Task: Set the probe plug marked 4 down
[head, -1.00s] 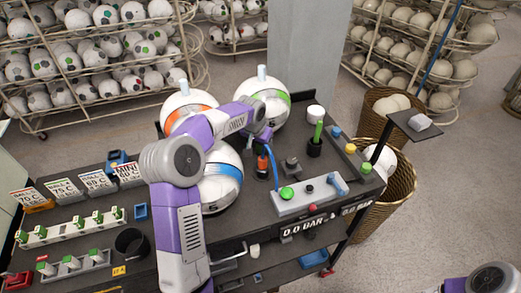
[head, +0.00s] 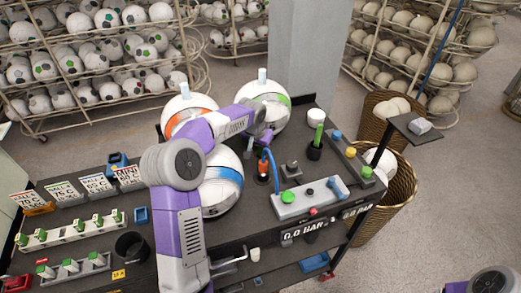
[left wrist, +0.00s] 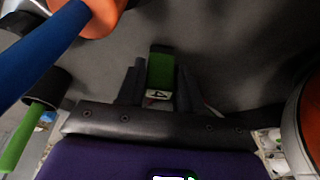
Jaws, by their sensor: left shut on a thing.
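My left gripper (head: 260,138) is low behind the blue-striped ball, close to an orange holder with a blue hose. In the left wrist view, its dark fingers (left wrist: 160,90) are shut on the probe plug marked 4 (left wrist: 160,68), a green block with a white "4" label at its base. In the head view the plug is hidden behind the arm and ball. I cannot tell whether it touches the dark surface. My right gripper is out of view.
Balls with orange (head: 188,100), green (head: 268,90) and blue (head: 222,190) marks crowd my left arm. The orange holder (head: 263,170) and a grey button panel (head: 308,200) are to the right. A white rack (head: 70,234) of green-topped plugs is at the left.

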